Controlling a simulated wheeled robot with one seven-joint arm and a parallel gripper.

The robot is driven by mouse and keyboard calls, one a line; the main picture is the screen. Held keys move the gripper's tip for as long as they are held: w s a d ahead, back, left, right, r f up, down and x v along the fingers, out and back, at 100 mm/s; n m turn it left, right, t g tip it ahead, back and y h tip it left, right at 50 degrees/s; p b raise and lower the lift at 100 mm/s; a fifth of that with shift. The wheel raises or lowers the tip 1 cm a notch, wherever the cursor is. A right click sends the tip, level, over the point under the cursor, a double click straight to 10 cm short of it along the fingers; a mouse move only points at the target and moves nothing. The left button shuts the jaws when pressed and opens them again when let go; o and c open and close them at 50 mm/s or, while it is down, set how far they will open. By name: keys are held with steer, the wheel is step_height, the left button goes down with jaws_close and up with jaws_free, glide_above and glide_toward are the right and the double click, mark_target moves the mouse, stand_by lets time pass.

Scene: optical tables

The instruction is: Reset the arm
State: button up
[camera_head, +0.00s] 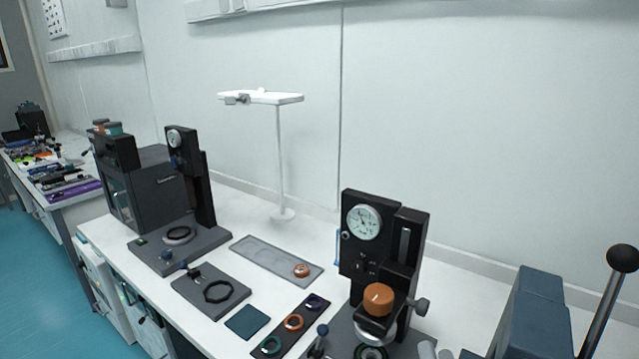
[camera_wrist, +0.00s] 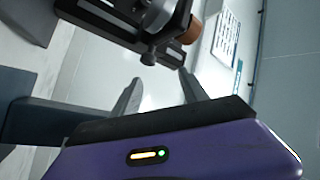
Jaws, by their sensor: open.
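My gripper (camera_wrist: 160,78) shows only in the wrist view. Its two grey fingers stand apart with nothing between them. The purple wrist housing fills the bottom of that view. The view is tilted, and a dark device with an orange-brown knob (camera_wrist: 192,31) lies beyond the fingertips. My arm and gripper do not show in the head view.
A dial-gauge stand (camera_head: 362,222) with an orange knob (camera_head: 378,298) stands on the white bench (camera_head: 215,268). A second gauge stand (camera_head: 205,190), a grey tray (camera_head: 262,256), a ring strip (camera_head: 318,311) and a white raised shelf (camera_head: 262,97) are nearby. A black-knobbed lever (camera_head: 622,258) rises at right.

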steer(key=s+f+n+g, duration=0.3)
steer(key=s+n, duration=0.1)
steer(key=s, duration=1.2)
steer(key=s+f+n+g, duration=0.3)
steer(key=s+n+g, duration=0.1)
steer(key=s, duration=1.3)
steer(key=shift+s+d+f+n, duration=0.15)
steer(key=shift+s+d+n, duration=0.1)
steer(key=shift+n, duration=0.35)
